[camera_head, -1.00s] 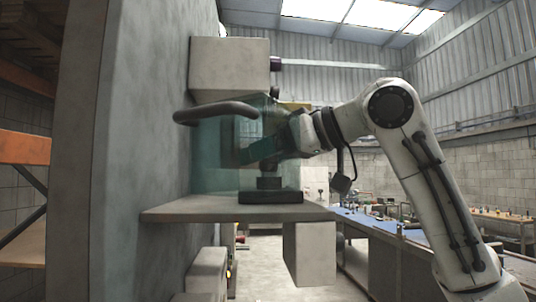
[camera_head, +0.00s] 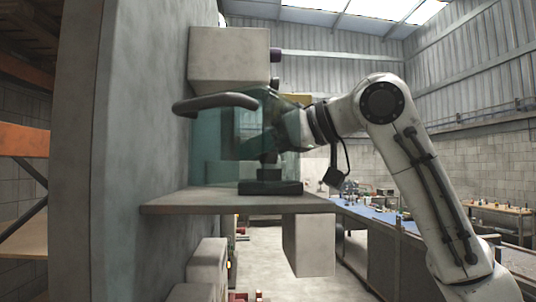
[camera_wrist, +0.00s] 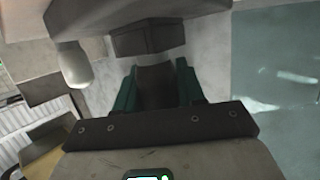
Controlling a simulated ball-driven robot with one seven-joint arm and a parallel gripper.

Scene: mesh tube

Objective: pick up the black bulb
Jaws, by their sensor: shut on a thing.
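My gripper (camera_wrist: 156,85) shows in the wrist view with its two green fingers closed on a dark object between them, which I take to be the black bulb (camera_wrist: 157,87). In the head view my gripper (camera_head: 255,140) is behind the teal see-through panel, above the shelf. The fingertips and the bulb are hard to make out there. A black stand (camera_head: 270,188) with a short post sits on the shelf just below my gripper. I cannot tell whether the bulb touches the post.
The grey shelf (camera_head: 180,205) juts from the wall at left. The teal panel (camera_head: 210,160) encloses the space in front of my gripper. A dark curved handle (camera_head: 215,102) and a concrete block (camera_head: 225,60) are close above.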

